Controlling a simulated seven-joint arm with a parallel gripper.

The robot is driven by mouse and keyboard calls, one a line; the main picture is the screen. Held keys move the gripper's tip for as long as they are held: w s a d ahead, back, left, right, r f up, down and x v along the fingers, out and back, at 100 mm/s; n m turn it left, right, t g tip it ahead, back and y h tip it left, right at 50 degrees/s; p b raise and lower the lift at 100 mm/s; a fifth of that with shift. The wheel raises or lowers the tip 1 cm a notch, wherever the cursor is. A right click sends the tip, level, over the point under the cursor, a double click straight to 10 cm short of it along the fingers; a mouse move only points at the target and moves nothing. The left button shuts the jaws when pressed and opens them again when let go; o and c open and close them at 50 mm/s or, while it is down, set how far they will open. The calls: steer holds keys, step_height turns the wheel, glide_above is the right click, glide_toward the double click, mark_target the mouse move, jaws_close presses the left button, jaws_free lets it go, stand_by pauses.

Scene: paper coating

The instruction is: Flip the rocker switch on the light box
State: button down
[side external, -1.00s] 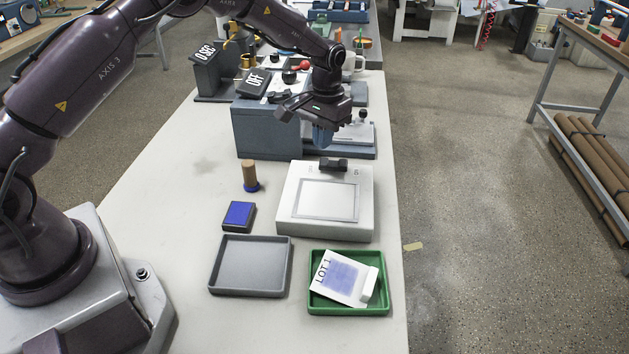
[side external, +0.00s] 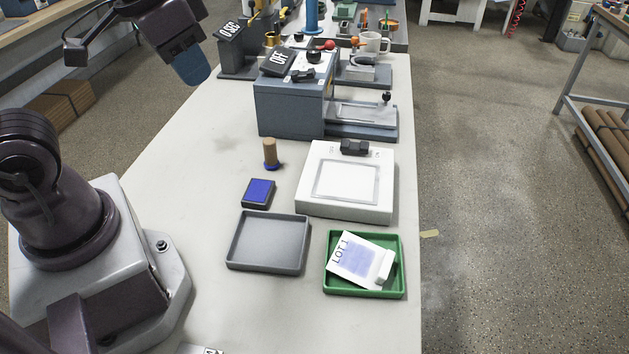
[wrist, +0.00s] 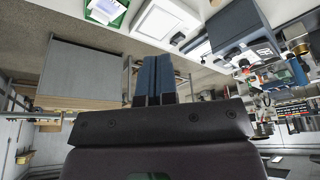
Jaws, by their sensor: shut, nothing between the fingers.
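The light box (side external: 345,205) is a white box on the table with a grey-framed pale panel (side external: 346,181) on top. Its black rocker switch (side external: 354,147) sits at the far edge, between small unreadable marks. Which side of the rocker is pressed I cannot tell. My gripper (side external: 194,68), with blue fingers, is high at the upper left, well away from the light box. In the wrist view its fingers (wrist: 153,80) are together and empty. The light box (wrist: 166,20) is at the top of that view, and the rocker (wrist: 177,38) shows at its edge.
A blue-grey machine (side external: 290,107) with an OFF sign stands behind the light box.

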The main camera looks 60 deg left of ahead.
steer(key=s+r+t, duration=0.1)
steer(key=s+r, duration=0.1)
steer(key=shift+d+r+t, duration=0.15)
steer(key=shift+r+t, duration=0.15)
steer(key=shift+t, duration=0.1)
steer(key=w+f+n+g, duration=0.1)
steer(key=w+f+n, duration=0.2)
steer(key=w, duration=0.8)
steer(key=w+f+n+g+y, duration=0.1)
steer(key=w+f+n, duration=0.2)
steer(key=w+f, duration=0.3)
steer(key=w+f+n+g+y, duration=0.1)
steer(key=w+f, duration=0.4)
steer(key=w, duration=1.1)
steer(key=shift+d+n, duration=0.3)
steer(key=shift+n, duration=0.6)
